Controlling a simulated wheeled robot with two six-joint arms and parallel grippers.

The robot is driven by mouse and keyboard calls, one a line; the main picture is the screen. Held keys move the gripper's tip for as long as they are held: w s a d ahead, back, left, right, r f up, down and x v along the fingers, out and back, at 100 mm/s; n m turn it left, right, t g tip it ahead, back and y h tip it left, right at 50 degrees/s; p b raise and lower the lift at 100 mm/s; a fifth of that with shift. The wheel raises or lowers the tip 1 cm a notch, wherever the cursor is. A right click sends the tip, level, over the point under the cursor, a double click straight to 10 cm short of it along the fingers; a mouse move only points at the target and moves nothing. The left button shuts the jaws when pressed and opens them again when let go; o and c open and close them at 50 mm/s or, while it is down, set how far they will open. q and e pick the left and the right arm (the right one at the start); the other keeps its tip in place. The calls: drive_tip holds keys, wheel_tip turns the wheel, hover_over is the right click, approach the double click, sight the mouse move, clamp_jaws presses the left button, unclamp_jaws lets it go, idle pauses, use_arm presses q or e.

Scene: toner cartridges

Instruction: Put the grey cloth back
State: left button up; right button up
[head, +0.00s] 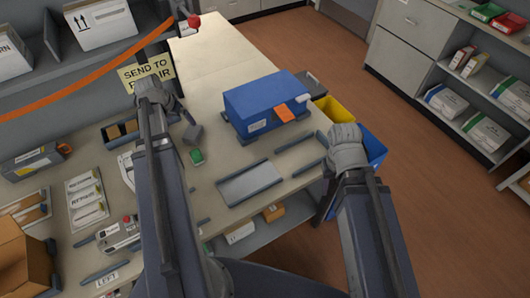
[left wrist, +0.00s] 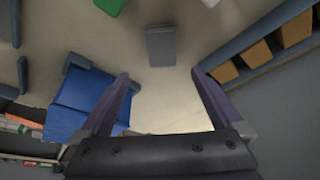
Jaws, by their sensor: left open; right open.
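The grey cloth (head: 193,135), a small folded grey block, lies on the table just behind a green item (head: 196,156). In the left wrist view the grey cloth (left wrist: 160,46) lies ahead of the fingertips, roughly midway between them and apart from them. My left gripper (head: 176,103) is near the cloth, on its far side in the head view; its open fingers (left wrist: 161,78) are empty. My right gripper (head: 347,137) is at the table's right side, over the blue bin; its fingertips are hard to make out.
A blue machine (head: 265,103) with an orange flap stands right of the cloth. A slotted tray (head: 105,134) lies left of it. A grey plate (head: 250,184) between rails lies in front. Yellow (head: 336,108) and blue (head: 375,148) bins stand right. The far table (head: 215,50) is clear.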

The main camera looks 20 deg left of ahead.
use_arm(q)
drive_tip(key=d+f+m+g, duration=0.1)
drive_tip(key=d+m+g, duration=0.1)
drive_tip(key=d, duration=2.1)
drive_tip(key=s+d+m+g, duration=0.1)
drive_tip(key=s+d, duration=0.2)
drive_tip(key=d, duration=0.3)
drive_tip(key=s+d+m, duration=0.1)
drive_tip(key=s+d, duration=0.2)
drive_tip(key=d, duration=0.4)
drive_tip(key=s+d+g+y, duration=0.1)
drive_tip(key=s+d, duration=0.2)
drive_tip(key=d, duration=0.4)
drive_tip(key=shift+s+f+m+g, duration=0.15)
drive_tip(key=shift+s+m+g, duration=0.15)
drive_tip(key=shift+s+m, duration=0.1)
drive_tip(key=shift+c, duration=0.2)
